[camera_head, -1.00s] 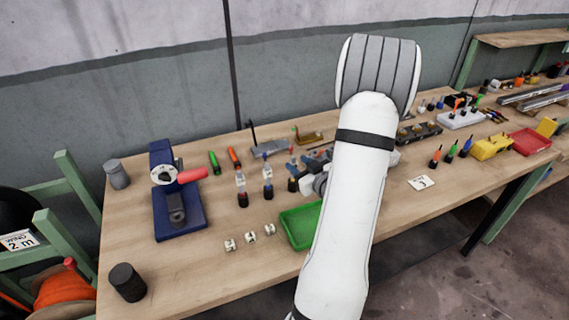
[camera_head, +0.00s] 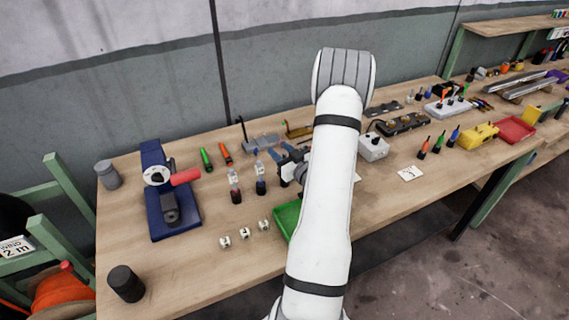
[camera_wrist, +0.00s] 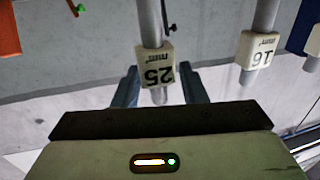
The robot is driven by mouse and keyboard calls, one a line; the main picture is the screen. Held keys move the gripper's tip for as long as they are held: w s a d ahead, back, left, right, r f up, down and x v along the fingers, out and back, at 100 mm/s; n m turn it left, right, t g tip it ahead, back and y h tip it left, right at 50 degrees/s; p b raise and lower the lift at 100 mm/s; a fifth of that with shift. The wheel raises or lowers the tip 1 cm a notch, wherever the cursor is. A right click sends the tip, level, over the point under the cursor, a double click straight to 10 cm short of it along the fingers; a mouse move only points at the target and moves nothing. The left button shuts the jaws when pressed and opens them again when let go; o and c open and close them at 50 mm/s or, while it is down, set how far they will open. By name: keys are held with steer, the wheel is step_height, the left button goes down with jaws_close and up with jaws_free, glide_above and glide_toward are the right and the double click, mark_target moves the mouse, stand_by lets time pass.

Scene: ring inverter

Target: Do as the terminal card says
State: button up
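A white card (camera_head: 411,173) lies on the bench right of my arm; its writing is too small to read. In the wrist view, a grey rod-like piece with a white tag reading 25 mm² (camera_wrist: 158,70) hangs inverted in the picture between my gripper's (camera_wrist: 160,88) two fingers. Gaps show on both sides, so my gripper looks open. A similar piece tagged 16 (camera_wrist: 258,50) is to the right. In the head view, my gripper (camera_head: 281,155) is partly hidden by my arm. A blue press (camera_head: 170,195) with a red handle stands at the left.
Two small dark-based upright pieces (camera_head: 235,187) stand left of my gripper. Several small white blocks (camera_head: 244,233) lie in front. A green tray (camera_head: 286,218) is partly behind my arm. A black cylinder (camera_head: 126,283) stands front left; a yellow box (camera_head: 478,136) and red tray (camera_head: 515,129) are right.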

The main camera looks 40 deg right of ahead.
jaws_close()
stand_by(0.3)
steer(key=shift+r, duration=0.1)
